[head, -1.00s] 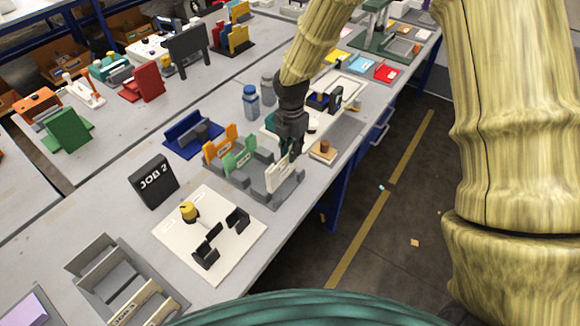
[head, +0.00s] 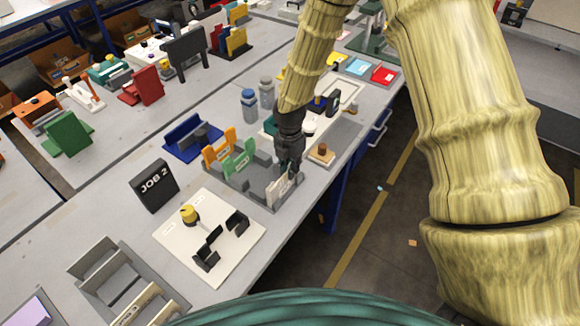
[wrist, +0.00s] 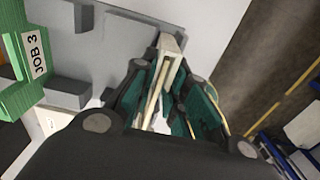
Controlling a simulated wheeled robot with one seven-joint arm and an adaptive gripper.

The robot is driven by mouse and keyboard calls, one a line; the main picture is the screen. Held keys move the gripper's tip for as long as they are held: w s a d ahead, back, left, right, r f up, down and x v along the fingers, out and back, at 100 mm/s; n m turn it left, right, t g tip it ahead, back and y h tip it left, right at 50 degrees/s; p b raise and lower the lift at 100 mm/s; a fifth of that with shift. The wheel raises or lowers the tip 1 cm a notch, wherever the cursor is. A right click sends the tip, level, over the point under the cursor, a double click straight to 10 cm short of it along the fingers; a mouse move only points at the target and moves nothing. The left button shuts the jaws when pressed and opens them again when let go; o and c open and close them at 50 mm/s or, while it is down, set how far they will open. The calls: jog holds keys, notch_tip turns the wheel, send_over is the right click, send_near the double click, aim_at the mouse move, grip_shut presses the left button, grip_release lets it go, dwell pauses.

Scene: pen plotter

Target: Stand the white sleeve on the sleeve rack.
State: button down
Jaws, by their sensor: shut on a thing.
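The white sleeve (head: 279,191) is at the front right end of the grey sleeve rack (head: 240,187), low against it. Whether its bottom is fully seated is hidden. My gripper (head: 290,172) is shut on the sleeve from above. In the wrist view the sleeve (wrist: 168,58) stands edge-on between my fingers (wrist: 165,92), over the grey rack (wrist: 110,40). An orange sleeve (head: 218,149) and a green sleeve (head: 240,158) stand in the rack to the left; the green one (wrist: 32,62) reads "JOB 3" in the wrist view.
A black "JOB 2" sign (head: 154,184) stands left of the rack. A cream board (head: 208,262) with a yellow knob and black holders lies in front. A small wooden block with a brown peg (head: 321,153) is to the right. Blue-grey bottles (head: 249,105) stand behind. The table edge is close on the right.

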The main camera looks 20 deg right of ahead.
jog(key=shift+f, duration=0.1)
jog(key=c, duration=1.4)
grip_release()
jog(key=shift+r+b, duration=1.6)
jog(key=shift+r, duration=4.55)
jog(key=shift+f, duration=0.1)
